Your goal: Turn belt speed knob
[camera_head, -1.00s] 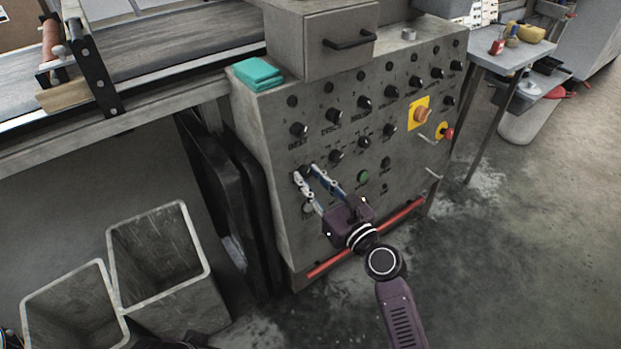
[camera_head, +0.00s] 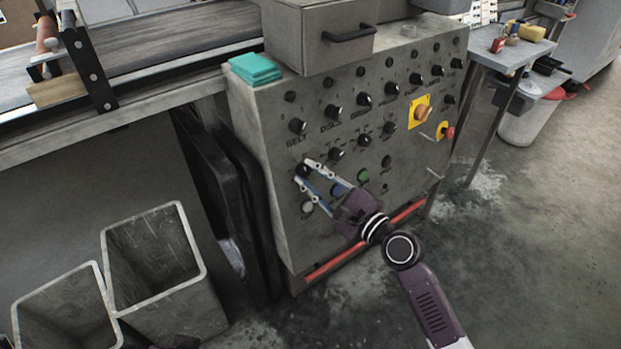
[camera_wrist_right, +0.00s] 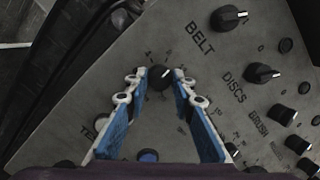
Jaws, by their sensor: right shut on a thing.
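The control panel (camera_head: 262,150) is a grey metal cabinet with rows of black knobs. The knob below the BELT label (camera_wrist_right: 200,38) is small, round and black, with scale marks around it; it shows in the head view (camera_head: 302,170) and the right wrist view (camera_wrist_right: 160,78). My right gripper (camera_head: 304,172) has its two fingertips on either side of this knob and is shut on it. In the wrist view the blue-padded fingers (camera_wrist_right: 160,75) flank the knob, hiding part of its sides. My left gripper is not in view.
Another black knob (camera_wrist_right: 229,17) stands just above the BELT label, and more knobs lie to the right. An orange switch on a yellow plate (camera_head: 422,112) and a red button (camera_head: 448,133) are further right. Grey bins (camera_head: 150,262) stand on the floor at left.

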